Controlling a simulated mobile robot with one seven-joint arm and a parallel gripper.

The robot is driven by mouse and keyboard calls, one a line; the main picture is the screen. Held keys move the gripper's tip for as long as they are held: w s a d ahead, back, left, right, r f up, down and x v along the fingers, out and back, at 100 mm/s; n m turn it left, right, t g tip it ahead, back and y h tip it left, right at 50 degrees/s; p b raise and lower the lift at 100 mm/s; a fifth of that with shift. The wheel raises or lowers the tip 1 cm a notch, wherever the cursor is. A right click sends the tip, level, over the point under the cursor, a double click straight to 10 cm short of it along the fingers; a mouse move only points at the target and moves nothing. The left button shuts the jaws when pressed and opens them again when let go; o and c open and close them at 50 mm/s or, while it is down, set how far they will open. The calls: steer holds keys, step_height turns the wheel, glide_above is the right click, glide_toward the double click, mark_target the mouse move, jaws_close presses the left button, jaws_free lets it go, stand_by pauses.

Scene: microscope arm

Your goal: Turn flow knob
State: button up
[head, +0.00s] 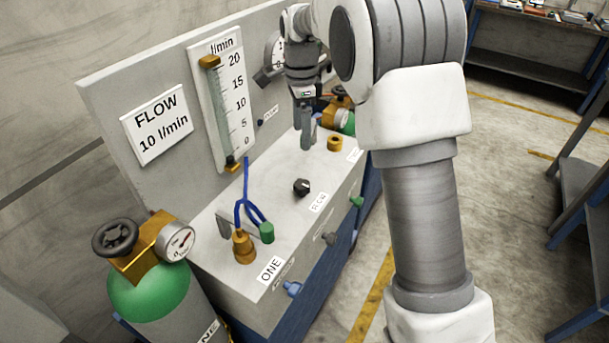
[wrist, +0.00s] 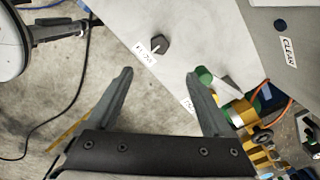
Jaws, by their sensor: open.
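The flow knob (head: 301,187) is a small black knob on the light grey bench top, beside a label reading FLOW (head: 320,201). It also shows in the wrist view (wrist: 160,45), with a pale pointer mark, beyond my fingertips and apart from them. My gripper (head: 306,143) is open and empty, above the bench and behind the knob in the head view. In the wrist view my gripper's (wrist: 159,77) two fingers stand wide apart. The flow gauge (head: 222,100) has a scale from 0 to 20 l/min, and a sign (head: 157,122) reads FLOW 10 l/min.
A brass fitting (head: 243,246) and a green fitting (head: 266,232) with blue tubes stand at the bench's near left. A green gas cylinder (head: 150,292) with a pressure gauge stands left. A brass fitting (head: 334,143) sits near my gripper. Bench top around the knob is clear.

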mark_target(302, 184)
step_height(302, 184, down, 17)
steer(key=shift+r+b, duration=0.15)
steer(key=shift+b, duration=0.2)
steer(key=shift+s, duration=0.1)
jaws_close()
stand_by(0.3)
